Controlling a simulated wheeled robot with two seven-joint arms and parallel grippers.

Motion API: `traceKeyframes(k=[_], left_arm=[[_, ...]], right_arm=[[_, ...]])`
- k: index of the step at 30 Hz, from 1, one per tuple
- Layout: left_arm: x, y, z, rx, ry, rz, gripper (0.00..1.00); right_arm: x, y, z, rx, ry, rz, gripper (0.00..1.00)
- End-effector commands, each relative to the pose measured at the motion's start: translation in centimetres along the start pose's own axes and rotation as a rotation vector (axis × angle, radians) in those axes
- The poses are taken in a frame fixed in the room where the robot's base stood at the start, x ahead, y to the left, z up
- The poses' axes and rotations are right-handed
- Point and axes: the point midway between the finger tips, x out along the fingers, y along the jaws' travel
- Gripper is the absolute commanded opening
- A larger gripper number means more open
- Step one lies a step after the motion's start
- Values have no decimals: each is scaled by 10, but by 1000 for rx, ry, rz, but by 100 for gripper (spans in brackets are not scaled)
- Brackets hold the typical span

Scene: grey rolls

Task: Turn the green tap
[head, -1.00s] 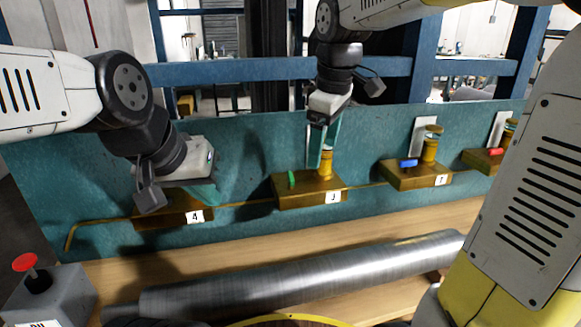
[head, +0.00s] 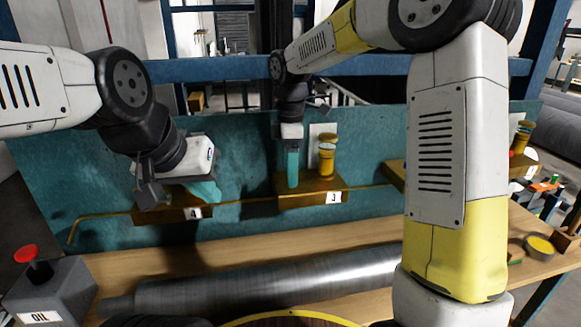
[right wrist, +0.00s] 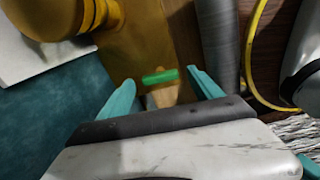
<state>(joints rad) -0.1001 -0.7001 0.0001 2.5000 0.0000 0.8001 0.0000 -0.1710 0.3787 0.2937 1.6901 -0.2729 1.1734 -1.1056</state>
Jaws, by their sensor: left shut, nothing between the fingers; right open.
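The green tap (right wrist: 160,76) is a small green bar on a brass block (right wrist: 140,45), seen in the right wrist view between the spread fingertips of my right gripper (right wrist: 164,86). In the head view the block labelled 3 (head: 310,197) shows, but the tap is hidden behind my right gripper (head: 292,183). That gripper is open and points down over the block's left part. Whether its fingers touch the tap I cannot tell. My left gripper (head: 205,190) is shut and empty, in front of the block labelled 4 (head: 172,214).
A brass post (head: 327,160) stands on block 3, right of my right gripper. A thin brass pipe (head: 243,203) links the blocks along the teal panel (head: 90,180). A large grey roll (head: 270,282) lies on the wooden bench.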

Motion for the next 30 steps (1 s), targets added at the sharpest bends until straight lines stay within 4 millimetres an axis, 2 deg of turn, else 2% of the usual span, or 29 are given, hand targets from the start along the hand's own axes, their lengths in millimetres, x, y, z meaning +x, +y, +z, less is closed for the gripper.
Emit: traceKeyframes(k=[4, 11, 21, 30], left_arm=[[0, 0, 0, 0, 0, 0, 0], [0, 0, 0, 0, 0, 0, 0], [0, 0, 0, 0, 0, 0, 0], [0, 0, 0, 0, 0, 0, 0]], right_arm=[[8, 0, 0, 1, 0, 1, 75], [9, 0, 0, 1, 0, 2, 75], [8, 0, 0, 1, 1, 2, 12], [8, 0, 0, 44, 1, 3, 12]])
